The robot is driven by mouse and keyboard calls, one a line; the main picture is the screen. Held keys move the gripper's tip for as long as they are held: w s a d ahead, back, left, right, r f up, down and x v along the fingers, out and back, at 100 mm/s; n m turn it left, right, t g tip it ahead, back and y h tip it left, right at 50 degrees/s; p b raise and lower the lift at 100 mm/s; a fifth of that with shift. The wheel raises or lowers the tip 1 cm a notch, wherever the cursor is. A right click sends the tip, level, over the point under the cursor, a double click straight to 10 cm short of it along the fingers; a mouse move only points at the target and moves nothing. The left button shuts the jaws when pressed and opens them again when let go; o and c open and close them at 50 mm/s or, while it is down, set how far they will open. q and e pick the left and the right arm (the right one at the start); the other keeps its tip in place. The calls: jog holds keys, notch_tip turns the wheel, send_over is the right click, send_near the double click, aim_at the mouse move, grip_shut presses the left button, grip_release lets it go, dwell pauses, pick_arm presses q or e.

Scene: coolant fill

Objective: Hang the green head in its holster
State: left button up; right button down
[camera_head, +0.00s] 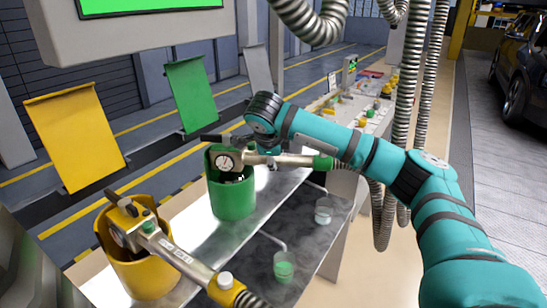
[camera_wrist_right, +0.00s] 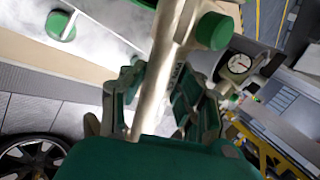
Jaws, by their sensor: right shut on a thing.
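The green head (camera_head: 226,161), with its round dial and pale metal handle, is at the mouth of the green holster (camera_head: 233,202). Its dial end overlaps the holster's open top, and the handle sticks out to the right. I cannot tell how deep it sits. My right gripper (camera_head: 268,158) is shut on the handle, just right of the holster. In the right wrist view the handle (camera_wrist_right: 157,90) runs between the fingers (camera_wrist_right: 160,100), with a green cap and the dial (camera_wrist_right: 239,63) beyond. My left gripper is not in view.
A yellow head (camera_head: 152,240) sits in a yellow holster (camera_head: 148,275) at the front left. Two clear cups, one with green liquid (camera_head: 284,268), stand on the dark tray (camera_head: 318,245). Ribbed hoses hang at right. A car (camera_head: 520,60) is far right.

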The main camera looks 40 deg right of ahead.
jog(key=shift+f+b, duration=0.6)
jog(key=shift+f, duration=0.3)
jog(key=c, duration=0.9)
grip_release()
jog(key=shift+f, duration=0.2)
jog(key=shift+s+a+r, duration=0.1)
jog(key=shift+s+r, duration=0.05)
jog(key=shift+r, duration=0.25)
jog(key=v, duration=1.1)
jog(key=shift+r, duration=0.25)
